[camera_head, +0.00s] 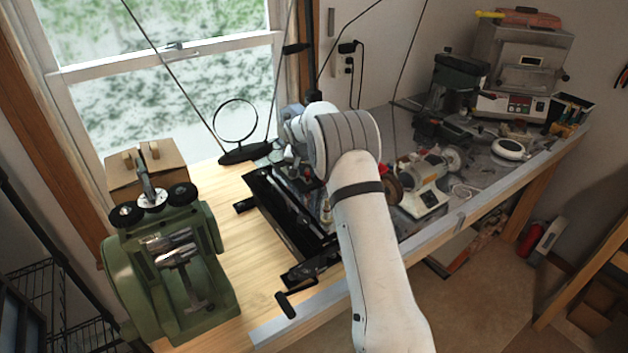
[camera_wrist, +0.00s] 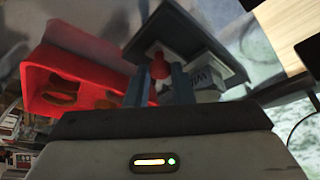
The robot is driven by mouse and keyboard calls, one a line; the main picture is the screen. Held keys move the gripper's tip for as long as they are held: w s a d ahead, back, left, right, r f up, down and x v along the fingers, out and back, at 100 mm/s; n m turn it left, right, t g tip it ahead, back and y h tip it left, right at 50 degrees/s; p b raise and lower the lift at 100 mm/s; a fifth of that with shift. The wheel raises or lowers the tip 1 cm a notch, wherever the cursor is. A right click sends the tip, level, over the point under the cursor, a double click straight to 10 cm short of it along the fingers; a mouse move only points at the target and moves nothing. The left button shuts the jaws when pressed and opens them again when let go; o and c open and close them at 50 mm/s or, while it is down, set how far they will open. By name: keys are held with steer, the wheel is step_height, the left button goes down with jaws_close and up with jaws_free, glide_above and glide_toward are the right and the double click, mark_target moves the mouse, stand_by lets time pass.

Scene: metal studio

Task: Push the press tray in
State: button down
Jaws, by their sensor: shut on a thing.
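In the wrist view, a dark grey-blue plate (camera_wrist: 190,38), which looks like the press tray, fills the upper middle. A small red knob (camera_wrist: 158,66) stands out from it. My gripper (camera_wrist: 158,82) has its two blue-grey fingers closed on either side of this knob. In the head view, my white arm reaches over the bench and hides most of the gripper and the tray. How far the tray stands out of the press cannot be told.
A red holder (camera_wrist: 75,82) is close left of the fingers, and a white lettered box (camera_wrist: 207,78) is right behind them. A green rolling machine (camera_head: 165,265) and a black frame (camera_head: 285,215) stand left of my arm. A white bench grinder (camera_head: 425,190) stands on the right.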

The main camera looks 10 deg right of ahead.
steer(key=w, duration=0.1)
steer(key=w+a, duration=0.1)
steer(key=w, duration=0.2)
steer(key=shift+w+a, duration=0.15)
steer(key=shift+a, duration=0.2)
steer(key=shift+w+a+r, duration=0.1)
steer(key=shift+w+r, duration=0.05)
steer(key=shift+r, duration=0.05)
steer(key=c, duration=1.3)
jaws_free()
steer(key=shift+w+f, duration=0.15)
steer(key=shift+b+v, duration=0.8)
steer(key=shift+v, duration=3.15)
